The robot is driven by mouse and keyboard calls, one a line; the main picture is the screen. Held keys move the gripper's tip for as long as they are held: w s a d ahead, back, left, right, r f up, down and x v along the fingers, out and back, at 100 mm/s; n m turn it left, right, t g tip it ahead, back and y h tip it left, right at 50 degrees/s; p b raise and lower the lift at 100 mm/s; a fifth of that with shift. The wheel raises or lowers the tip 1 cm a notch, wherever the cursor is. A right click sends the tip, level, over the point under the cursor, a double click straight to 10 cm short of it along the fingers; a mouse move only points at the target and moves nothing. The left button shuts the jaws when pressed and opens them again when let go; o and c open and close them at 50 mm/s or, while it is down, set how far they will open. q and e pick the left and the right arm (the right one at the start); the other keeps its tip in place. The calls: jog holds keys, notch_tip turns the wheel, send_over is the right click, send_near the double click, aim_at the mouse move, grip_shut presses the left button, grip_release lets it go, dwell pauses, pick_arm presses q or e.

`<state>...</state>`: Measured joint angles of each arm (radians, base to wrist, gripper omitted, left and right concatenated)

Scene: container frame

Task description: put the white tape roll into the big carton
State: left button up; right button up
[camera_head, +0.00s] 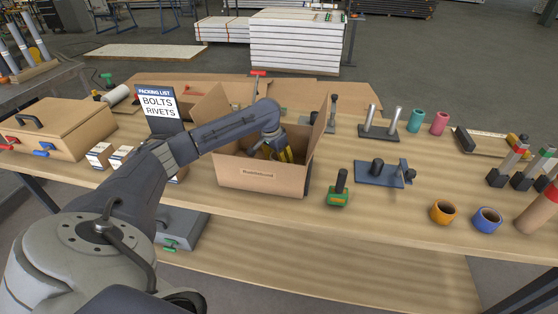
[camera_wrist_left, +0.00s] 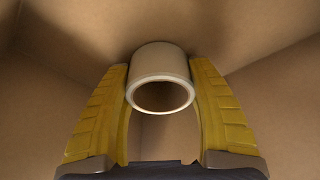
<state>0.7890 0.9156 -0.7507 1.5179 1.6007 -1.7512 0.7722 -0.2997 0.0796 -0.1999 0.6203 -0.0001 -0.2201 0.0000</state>
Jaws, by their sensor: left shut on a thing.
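The big carton (camera_head: 262,178) stands open on the wooden table, its flaps spread outward. My left arm reaches over its left side, and my left gripper (camera_head: 286,155) is down inside it. In the left wrist view the yellow fingers of my left gripper (camera_wrist_left: 161,100) are shut on the white tape roll (camera_wrist_left: 160,62), one finger on each side. Brown cardboard walls surround the roll there. Whether the roll touches the carton floor I cannot tell. The roll is hidden in the head view. My right gripper is not in view.
A packing list sign (camera_head: 158,103) stands left of the carton. A closed brown case (camera_head: 62,130) is at the far left. A green-based stamp (camera_head: 339,190), a blue fixture (camera_head: 385,173), an orange roll (camera_head: 443,212) and a blue roll (camera_head: 486,220) are to the right.

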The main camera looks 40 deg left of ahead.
pick_arm(q)
jog(key=shift+f, duration=0.1)
jog(key=o, duration=1.3)
jog(key=v, duration=1.2)
